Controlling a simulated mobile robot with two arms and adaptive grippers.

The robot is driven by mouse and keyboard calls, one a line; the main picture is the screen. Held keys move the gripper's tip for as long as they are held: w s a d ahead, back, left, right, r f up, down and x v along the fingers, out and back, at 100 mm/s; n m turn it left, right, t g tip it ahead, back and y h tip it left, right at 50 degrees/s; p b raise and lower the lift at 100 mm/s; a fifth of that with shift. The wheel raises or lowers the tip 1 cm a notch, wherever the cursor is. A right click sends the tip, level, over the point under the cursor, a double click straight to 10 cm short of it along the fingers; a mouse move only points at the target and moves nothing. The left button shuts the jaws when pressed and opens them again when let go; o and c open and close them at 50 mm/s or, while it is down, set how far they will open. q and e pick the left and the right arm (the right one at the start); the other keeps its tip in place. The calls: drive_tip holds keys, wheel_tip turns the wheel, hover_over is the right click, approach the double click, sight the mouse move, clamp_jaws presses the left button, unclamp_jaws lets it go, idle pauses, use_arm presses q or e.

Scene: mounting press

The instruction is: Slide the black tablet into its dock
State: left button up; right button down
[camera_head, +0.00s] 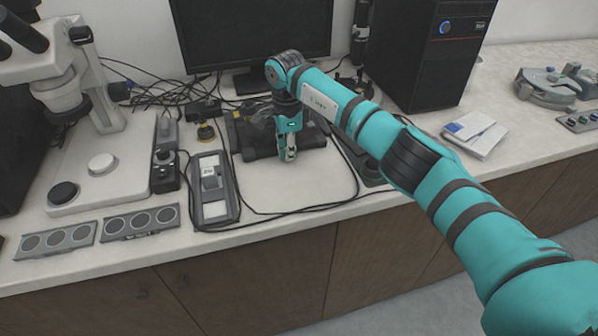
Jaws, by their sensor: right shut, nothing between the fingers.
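My right gripper (288,154) points down with its fingers shut and empty, in the middle of the counter. A flat black item (258,150) lies right behind and beside the fingers, in front of the monitor. It may be the black tablet or its dock; the gripper and wrist cover part of it, so I cannot tell which, nor whether the two are joined. I cannot tell if the fingertips touch it. My left gripper is not in view.
Left of the gripper lie a grey-and-black device (213,212), panels with round discs (140,222) and a microscope (72,95). Black cables loop across the counter. The monitor (252,35) and computer tower (425,50) stand behind.

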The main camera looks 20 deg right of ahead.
drive_tip(key=shift+w+f+b, duration=0.15)
drive_tip(key=shift+w+b, duration=0.85)
drive_tip(key=shift+a, duration=0.1)
drive_tip(key=shift+w+b, duration=0.3)
drive_tip(key=shift+w, duration=0.05)
drive_tip(key=shift+r+p, duration=0.3)
drive_tip(key=shift+p, duration=0.2)
drive_tip(key=shift+s+r+p, duration=0.2)
drive_tip(key=shift+s+p, duration=0.15)
drive_tip(key=shift+p, duration=0.2)
drive_tip(key=shift+s+r+p, duration=0.1)
drive_tip(key=shift+s+p, duration=0.25)
wheel_tip(320, 180, up, 7)
drive_tip(key=p, duration=0.4)
